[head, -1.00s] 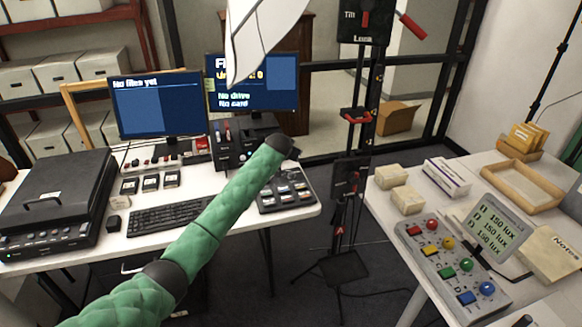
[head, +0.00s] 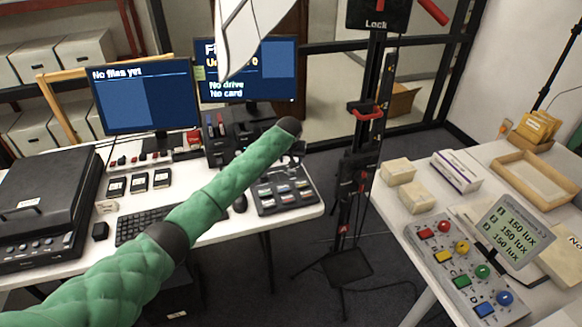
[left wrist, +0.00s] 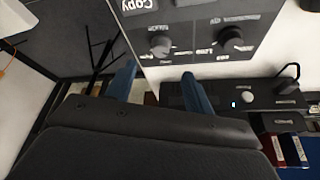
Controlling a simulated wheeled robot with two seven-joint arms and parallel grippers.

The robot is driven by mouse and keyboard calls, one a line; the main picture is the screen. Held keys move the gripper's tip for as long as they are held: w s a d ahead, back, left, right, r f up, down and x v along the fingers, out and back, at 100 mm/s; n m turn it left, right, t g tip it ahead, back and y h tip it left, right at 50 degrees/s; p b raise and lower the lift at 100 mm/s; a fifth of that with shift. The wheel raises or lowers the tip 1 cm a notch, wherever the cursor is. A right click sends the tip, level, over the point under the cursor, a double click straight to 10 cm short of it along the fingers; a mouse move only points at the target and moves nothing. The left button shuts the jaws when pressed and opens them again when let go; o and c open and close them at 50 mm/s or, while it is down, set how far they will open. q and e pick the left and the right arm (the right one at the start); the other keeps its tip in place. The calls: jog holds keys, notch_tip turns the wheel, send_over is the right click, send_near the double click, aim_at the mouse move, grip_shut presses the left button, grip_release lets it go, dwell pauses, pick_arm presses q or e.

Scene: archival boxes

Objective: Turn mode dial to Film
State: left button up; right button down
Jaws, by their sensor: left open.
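In the left wrist view, a black panel (left wrist: 200,12) carries a knob (left wrist: 160,44) and a second knob (left wrist: 228,33). The labels appear upside down; "Copy" is readable, but the smaller ones are too blurred to read, so I cannot tell which knob is the mode dial or where it points. My left gripper (left wrist: 158,84) shows two blue fingers spread apart, empty, close to the panel and its knobs. In the head view my green left arm reaches over the desk and hides its gripper. My right gripper is not in view.
A black unit (head: 232,138) stands below the right monitor (head: 280,80), which reads "No drive" and "No card". A black stand (head: 365,150) rises right of the arm.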

aim_at(291, 171)
pick_arm(q)
jog(key=p+x, duration=0.1)
jog(key=x, duration=0.1)
jog(key=shift+w+f, duration=0.25)
jog(key=shift+f, duration=0.1)
jog(key=p+x, duration=0.1)
jog(key=x, duration=0.3)
jog(key=shift+w+f, duration=0.2)
jog(key=shift+f, duration=0.45)
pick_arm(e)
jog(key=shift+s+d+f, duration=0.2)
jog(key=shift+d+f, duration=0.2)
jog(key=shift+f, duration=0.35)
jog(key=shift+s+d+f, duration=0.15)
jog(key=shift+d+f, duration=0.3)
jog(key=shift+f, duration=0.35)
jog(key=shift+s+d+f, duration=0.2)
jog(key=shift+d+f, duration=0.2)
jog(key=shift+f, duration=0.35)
pick_arm(q)
jog(key=c, duration=1)
